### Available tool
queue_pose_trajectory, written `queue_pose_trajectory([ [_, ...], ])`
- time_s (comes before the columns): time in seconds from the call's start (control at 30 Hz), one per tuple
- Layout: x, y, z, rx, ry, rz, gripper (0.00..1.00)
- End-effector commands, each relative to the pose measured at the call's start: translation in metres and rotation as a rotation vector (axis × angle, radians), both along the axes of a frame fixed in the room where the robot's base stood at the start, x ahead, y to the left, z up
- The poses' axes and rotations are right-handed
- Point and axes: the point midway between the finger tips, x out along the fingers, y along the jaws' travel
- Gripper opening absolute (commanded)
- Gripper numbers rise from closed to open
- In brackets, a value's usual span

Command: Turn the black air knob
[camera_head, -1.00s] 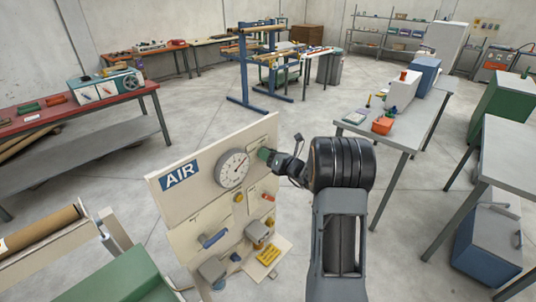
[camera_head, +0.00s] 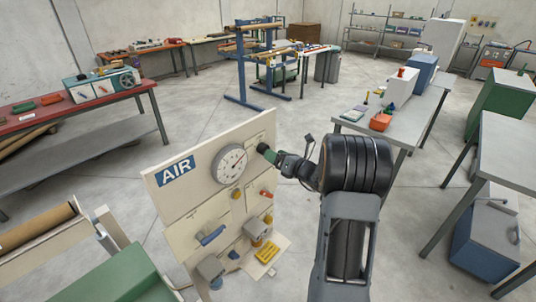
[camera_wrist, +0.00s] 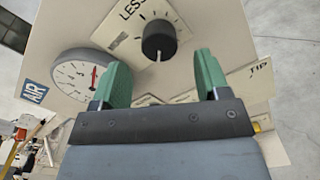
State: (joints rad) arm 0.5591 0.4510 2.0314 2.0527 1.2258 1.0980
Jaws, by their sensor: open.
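The black air knob (camera_wrist: 159,40) sits on a cream plate marked LESS in the wrist view, with a white pointer line on its lower side. In the head view the knob (camera_head: 262,148) shows at the panel's upper right, just left of my gripper (camera_head: 272,155). In the wrist view my gripper (camera_wrist: 162,80) is open, with its two green fingers apart and empty. The knob lies beyond the fingertips, roughly centred between them and not gripped. The AIR panel (camera_head: 185,205) stands upright and slightly tilted.
A round gauge (camera_head: 229,164) is on the panel left of the knob; it also shows close to the left finger in the wrist view (camera_wrist: 85,72). A blue handle (camera_head: 210,236) and yellow parts sit lower. A grey table (camera_head: 415,118) stands to the right.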

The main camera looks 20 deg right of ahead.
Motion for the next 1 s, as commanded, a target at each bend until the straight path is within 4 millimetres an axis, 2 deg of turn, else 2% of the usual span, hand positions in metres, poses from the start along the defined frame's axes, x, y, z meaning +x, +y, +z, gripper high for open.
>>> queue_pose_trajectory([
  [0.2, -0.041, -0.02, -0.002, -0.001, -0.001, -0.003, 0.69],
  [0.4, -0.067, -0.031, -0.001, -0.001, -0.001, -0.001, 0.69],
  [0.6, -0.08, -0.036, -0.001, 0.0, 0.0, 0.0, 0.69],
  [1.0, -0.081, -0.037, 0.0, 0.0, 0.0, 0.001, 0.69],
])
